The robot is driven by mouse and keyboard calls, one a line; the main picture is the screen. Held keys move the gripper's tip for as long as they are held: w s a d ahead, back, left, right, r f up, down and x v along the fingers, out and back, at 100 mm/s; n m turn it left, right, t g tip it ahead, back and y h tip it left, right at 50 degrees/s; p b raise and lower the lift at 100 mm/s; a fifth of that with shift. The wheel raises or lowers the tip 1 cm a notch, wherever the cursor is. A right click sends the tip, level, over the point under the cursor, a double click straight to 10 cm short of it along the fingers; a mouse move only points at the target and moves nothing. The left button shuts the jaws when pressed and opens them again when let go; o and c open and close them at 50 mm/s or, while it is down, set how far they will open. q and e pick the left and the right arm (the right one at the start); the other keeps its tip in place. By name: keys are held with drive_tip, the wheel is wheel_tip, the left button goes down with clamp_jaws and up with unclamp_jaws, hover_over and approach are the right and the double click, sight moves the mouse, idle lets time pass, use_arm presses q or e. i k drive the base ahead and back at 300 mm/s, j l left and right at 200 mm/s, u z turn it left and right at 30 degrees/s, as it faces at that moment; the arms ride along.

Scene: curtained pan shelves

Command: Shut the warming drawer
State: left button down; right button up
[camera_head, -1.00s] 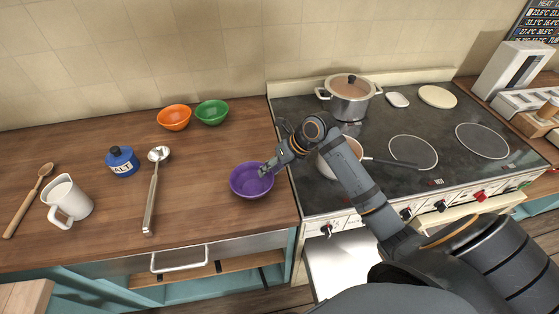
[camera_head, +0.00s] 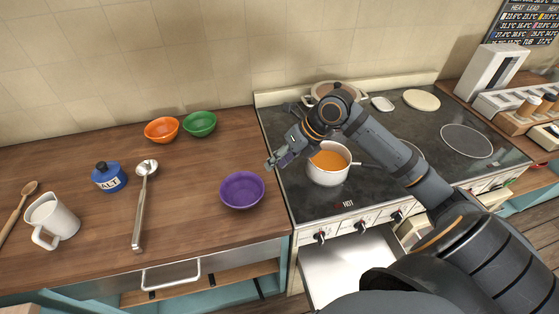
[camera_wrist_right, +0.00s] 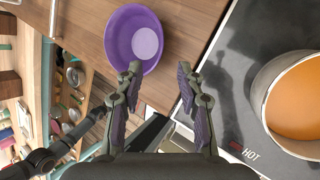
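The warming drawer (camera_head: 345,268) is the white drawer below the stove front in the head view. It stands pulled out, and my right arm and body hide its right part and front edge. My right gripper (camera_head: 275,163) is above the seam between the wooden counter and the stove, up from the drawer and apart from it. In the right wrist view its two fingers (camera_wrist_right: 158,75) are spread with nothing between them. My left gripper does not show clearly in either view.
A purple bowl (camera_head: 242,189) sits on the counter left of my right gripper. A saucepan of orange soup (camera_head: 328,162) stands on the stove right beside it. A lidded pot (camera_head: 322,91) is behind my arm. Knobs (camera_head: 361,227) line the stove front above the drawer.

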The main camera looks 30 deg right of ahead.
sight(334, 270)
drive_tip(key=k+j, duration=1.15)
drive_tip(key=j, duration=0.25)
